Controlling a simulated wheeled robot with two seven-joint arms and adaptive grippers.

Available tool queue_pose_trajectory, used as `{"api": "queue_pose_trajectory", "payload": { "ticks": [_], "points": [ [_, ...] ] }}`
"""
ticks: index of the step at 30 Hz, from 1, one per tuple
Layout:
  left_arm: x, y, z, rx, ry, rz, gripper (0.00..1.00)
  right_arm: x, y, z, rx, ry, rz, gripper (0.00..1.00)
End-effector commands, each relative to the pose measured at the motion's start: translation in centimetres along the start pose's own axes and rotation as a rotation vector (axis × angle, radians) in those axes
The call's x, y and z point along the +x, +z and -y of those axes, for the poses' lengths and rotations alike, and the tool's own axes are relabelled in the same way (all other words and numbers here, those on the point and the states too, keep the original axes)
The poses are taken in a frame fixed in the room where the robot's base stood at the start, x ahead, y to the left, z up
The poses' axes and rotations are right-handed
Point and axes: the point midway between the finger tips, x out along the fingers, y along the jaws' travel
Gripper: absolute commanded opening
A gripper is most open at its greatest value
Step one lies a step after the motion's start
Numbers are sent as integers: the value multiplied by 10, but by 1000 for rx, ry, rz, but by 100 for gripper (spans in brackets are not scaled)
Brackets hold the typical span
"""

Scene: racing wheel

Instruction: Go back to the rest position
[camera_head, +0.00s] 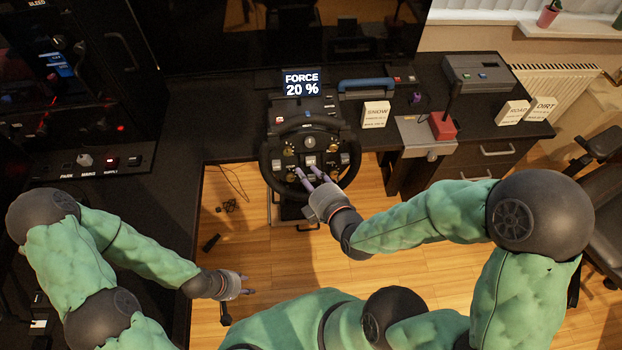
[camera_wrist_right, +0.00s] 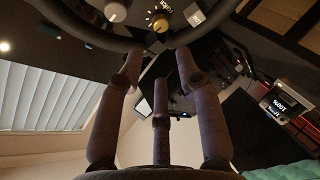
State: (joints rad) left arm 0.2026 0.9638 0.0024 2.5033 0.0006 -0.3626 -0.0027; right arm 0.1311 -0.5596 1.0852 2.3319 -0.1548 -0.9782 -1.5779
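The black racing wheel (camera_head: 271,150) stands at the desk's front edge, with a small screen (camera_head: 301,83) above it reading "FORCE 20 %". My right gripper (camera_head: 307,178) is at the wheel's lower rim, its fingers over the lower part in the head view. In the right wrist view its fingers (camera_wrist_right: 157,62) are spread with nothing between them, and the wheel's dark rim (camera_wrist_right: 85,35) lies just beyond the tips. I cannot tell whether they touch it. My left gripper (camera_head: 248,283) hangs low at the left over the floor, fingers apart and empty.
A red-based lever (camera_head: 443,125) and white cards marked SNOW (camera_head: 375,114), ROAD (camera_head: 512,112) and DIRT (camera_head: 540,109) stand on the right desk. A switch panel (camera_head: 97,161) is on the left desk. A dark chair (camera_head: 597,190) is at far right. Wooden floor (camera_head: 290,265) is open below the wheel.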

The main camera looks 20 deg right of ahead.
Motion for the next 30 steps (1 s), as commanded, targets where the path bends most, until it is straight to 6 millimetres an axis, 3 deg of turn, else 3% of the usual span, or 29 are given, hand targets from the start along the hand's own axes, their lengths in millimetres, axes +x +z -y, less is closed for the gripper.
{"api": "queue_pose_trajectory", "payload": {
  "ticks": [6, 23, 30],
  "points": [
    [0, 0, 0, 0, 0, 0, 40, -11, 0, 0, 1, -1, 0, 36],
    [0, 0, 0, 0, 0, 0, 40, -12, 0, 1, 2, -2, 0, 36],
    [0, 0, 0, 0, 0, 0, 40, -4, 4, 19, 131, -96, 15, 36]
  ]
}}
